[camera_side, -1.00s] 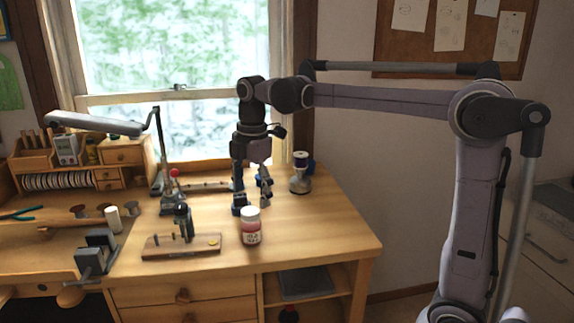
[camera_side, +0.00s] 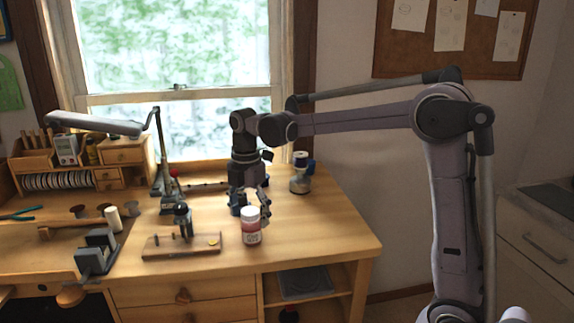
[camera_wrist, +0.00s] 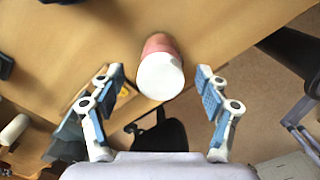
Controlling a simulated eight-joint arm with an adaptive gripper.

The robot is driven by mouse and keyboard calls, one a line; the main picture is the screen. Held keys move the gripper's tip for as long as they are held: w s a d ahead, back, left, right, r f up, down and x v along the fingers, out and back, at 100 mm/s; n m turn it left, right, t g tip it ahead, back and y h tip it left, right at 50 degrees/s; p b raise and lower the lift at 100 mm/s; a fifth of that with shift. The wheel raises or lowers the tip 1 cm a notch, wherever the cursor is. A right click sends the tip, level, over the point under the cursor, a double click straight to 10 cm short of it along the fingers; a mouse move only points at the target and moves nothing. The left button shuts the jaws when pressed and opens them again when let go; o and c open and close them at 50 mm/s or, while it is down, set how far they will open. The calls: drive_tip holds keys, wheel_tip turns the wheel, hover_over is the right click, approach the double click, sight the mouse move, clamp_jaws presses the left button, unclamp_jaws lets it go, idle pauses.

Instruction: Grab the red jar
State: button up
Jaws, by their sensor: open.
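The red jar (camera_side: 251,229) has a white lid and a pinkish-red body with a label. It stands upright on the wooden bench near the front edge. In the wrist view the jar (camera_wrist: 160,70) shows lid first, ahead of my gripper and between the lines of its two fingers. My gripper (camera_side: 250,208) points down just behind the jar in the side view, and the jar hides part of it. In the wrist view my gripper (camera_wrist: 158,88) is open, with a blue-padded finger on each side and no contact visible.
A wooden board with a small dark tool (camera_side: 182,244) lies left of the jar. A blue-and-white container (camera_side: 300,175) stands behind to the right. A lamp (camera_side: 164,160) and a vise (camera_side: 96,250) are further left. The bench is clear right of the jar.

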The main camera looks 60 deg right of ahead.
sight(251, 224)
drive_tip(key=shift+d+f, duration=0.15)
drive_tip(key=shift+f, duration=1.7)
drive_tip(key=shift+c, duration=0.4)
drive_tip(key=c, duration=1.3)
drive_tip(key=shift+r, duration=0.1)
